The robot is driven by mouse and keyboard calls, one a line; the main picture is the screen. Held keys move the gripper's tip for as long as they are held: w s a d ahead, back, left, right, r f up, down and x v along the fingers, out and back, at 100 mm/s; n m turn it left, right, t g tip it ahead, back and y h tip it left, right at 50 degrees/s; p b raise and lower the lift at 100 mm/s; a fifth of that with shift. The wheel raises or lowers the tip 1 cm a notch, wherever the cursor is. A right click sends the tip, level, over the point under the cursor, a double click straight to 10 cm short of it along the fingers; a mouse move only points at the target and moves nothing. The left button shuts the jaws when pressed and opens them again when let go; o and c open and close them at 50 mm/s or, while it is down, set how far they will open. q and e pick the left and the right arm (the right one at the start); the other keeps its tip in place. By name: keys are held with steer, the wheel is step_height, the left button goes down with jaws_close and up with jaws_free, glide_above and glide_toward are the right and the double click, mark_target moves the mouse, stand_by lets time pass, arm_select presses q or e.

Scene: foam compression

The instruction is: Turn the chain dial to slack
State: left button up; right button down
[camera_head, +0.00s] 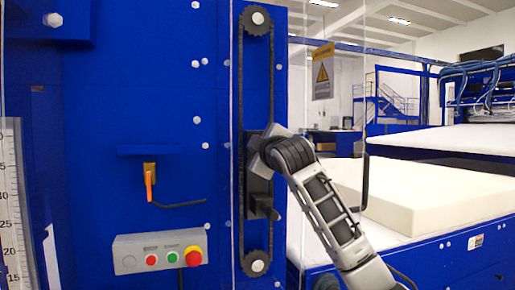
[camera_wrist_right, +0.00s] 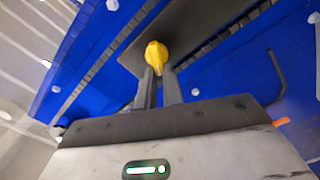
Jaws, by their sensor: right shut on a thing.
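The chain dial has a yellow knob (camera_wrist_right: 156,54), seen in the right wrist view on a dark plate between two runs of black chain (camera_wrist_right: 98,70). My right gripper (camera_wrist_right: 158,74) is shut on this knob, with one finger on each side of it. In the head view my right gripper (camera_head: 262,143) is at the dark plate (camera_head: 257,188) on the blue machine, between the chain runs (camera_head: 240,95). The knob is hidden there behind the gripper. My left gripper is not in view.
A control box (camera_head: 128,256) with red and green buttons and a red emergency stop (camera_head: 193,256) sits lower left. A clear panel with a warning sign (camera_head: 322,72) stands near my arm. A foam block (camera_head: 450,200) lies right.

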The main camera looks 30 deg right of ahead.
steer(key=c, duration=1.5)
jaws_free()
steer(key=b+v, duration=0.3)
steer(key=v, duration=1.3)
steer(key=shift+d+f, duration=0.1)
steer(key=a+f+m+g+y, duration=0.1)
steer(key=a+f+g+y, duration=0.2)
steer(key=f, duration=1.3)
steer(key=a+f+m+g, duration=0.1)
steer(key=a+f+g, duration=0.3)
steer(key=f, duration=1.1)
steer(key=s+a+f+m+g+y, duration=0.1)
steer(key=s+a+f+m+g, duration=0.25)
steer(key=s+f, duration=0.85)
steer(key=s+a+f+m+g+y, duration=0.1)
steer(key=s+a+f+m+g, duration=0.2)
steer(key=s+f, duration=0.85)
steer(key=w+a+t+y, duration=0.1)
steer(key=a+t, duration=0.1)
steer(key=w+a+f+n+t+y, duration=0.1)
steer(key=w+a+t, duration=0.1)
steer(key=w+a+f+t+y, duration=0.1)
steer(key=w+a+t, duration=0.1)
steer(key=t, duration=0.1)
steer(key=shift+w+a+f, duration=0.1)
steer(key=shift+w+a, duration=0.15)
steer(key=shift+a, duration=0.05)
